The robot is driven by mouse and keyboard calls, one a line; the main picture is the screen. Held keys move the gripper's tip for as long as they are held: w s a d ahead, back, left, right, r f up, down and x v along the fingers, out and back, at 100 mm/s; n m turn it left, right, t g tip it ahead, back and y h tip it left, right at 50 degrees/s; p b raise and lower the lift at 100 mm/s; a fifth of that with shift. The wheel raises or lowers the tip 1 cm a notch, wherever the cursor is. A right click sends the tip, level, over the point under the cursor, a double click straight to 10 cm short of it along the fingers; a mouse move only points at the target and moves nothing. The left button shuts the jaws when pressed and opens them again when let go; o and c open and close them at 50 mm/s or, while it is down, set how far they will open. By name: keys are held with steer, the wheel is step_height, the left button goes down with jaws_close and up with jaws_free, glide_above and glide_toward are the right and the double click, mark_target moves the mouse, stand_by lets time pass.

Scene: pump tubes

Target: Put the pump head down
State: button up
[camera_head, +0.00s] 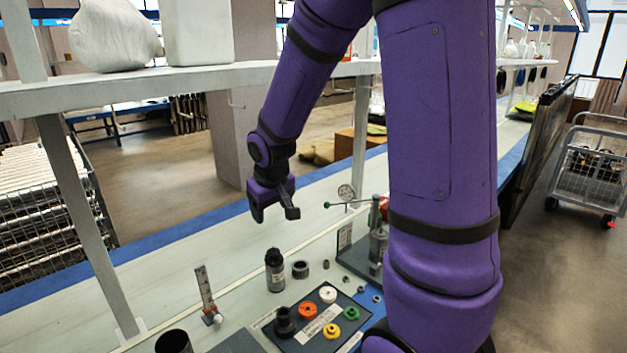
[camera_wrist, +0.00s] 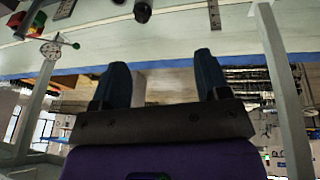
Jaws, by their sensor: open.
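My gripper (camera_head: 272,211) is open and empty, raised above the pale bench. Its two dark fingers stand apart with nothing between them in the wrist view (camera_wrist: 161,75). A dark bottle-like part (camera_head: 275,272) stands upright on the bench below my gripper, apart from it. A short black ribbed ring (camera_head: 300,269) sits beside that part. A black knobbed part (camera_head: 285,321) stands on the dark panel (camera_head: 303,341) with red, white, yellow and green caps. I cannot tell for certain which of these is the pump head.
A metal fixture with a green-tipped lever (camera_head: 345,205) stands right of my gripper. A small upright gauge (camera_head: 206,292) and a black cup (camera_head: 173,342) are at the front left. A shelf (camera_head: 130,88) spans above the bench. The back of the bench is clear.

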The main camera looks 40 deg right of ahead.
steer(key=s+a+r+t, duration=0.1)
steer(key=s+a+r, duration=0.3)
steer(key=s+r, duration=0.4)
steer(key=s+a+r+t+y, duration=0.1)
steer(key=s+a+r, duration=0.2)
steer(key=s+r, duration=0.6)
steer(key=s, duration=0.6)
steer(key=shift+a, duration=0.35)
steer(key=shift+w, duration=0.1)
steer(key=shift+c, duration=0.5)
